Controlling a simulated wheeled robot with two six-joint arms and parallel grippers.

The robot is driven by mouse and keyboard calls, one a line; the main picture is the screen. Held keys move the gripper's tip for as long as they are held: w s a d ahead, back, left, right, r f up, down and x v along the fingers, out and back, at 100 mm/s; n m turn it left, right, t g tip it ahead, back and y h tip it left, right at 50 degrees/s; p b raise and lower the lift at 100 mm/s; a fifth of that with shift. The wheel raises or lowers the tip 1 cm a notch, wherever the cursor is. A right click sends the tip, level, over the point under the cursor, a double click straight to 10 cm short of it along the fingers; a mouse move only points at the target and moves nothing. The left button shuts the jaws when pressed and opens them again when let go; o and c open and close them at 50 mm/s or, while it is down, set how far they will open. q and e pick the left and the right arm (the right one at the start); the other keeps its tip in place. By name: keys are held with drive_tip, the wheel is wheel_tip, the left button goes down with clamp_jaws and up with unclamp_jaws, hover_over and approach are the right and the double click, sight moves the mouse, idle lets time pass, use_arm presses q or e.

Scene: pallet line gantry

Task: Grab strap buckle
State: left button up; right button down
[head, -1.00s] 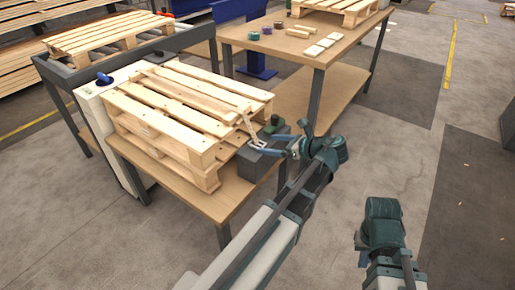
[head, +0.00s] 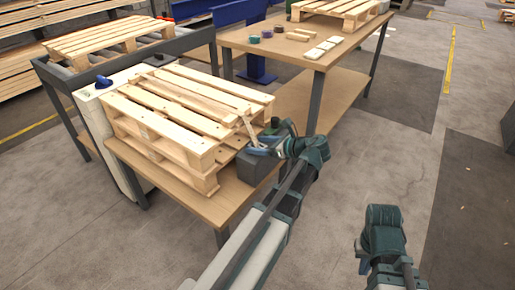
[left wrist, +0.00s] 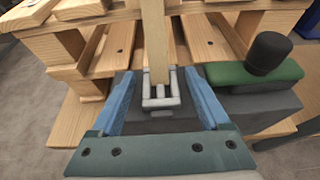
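The strap buckle (left wrist: 160,94) is a pale metal frame at the end of a tan strap (left wrist: 155,40), which hangs from the pallet. In the left wrist view the buckle sits between the blue fingers of my left gripper (left wrist: 160,103), with gaps on both sides. In the head view my left gripper (head: 259,149) is at the near right corner of the stacked pallets (head: 180,105), and the strap (head: 247,128) runs down to it. My right gripper (head: 361,255) hangs over the floor at the lower right; its fingers are not clear.
A grey block with a green top and black knob (left wrist: 264,68) is right of the buckle. The pallets rest on a wooden table (head: 225,205). A second table (head: 285,45) with small items and another pallet stands behind.

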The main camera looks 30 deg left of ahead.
sight(259, 146)
use_arm(q)
clamp_jaws()
drive_tip(key=shift+r, duration=0.1)
wheel_tip(259, 146, up, 10)
drive_tip(key=p, duration=1)
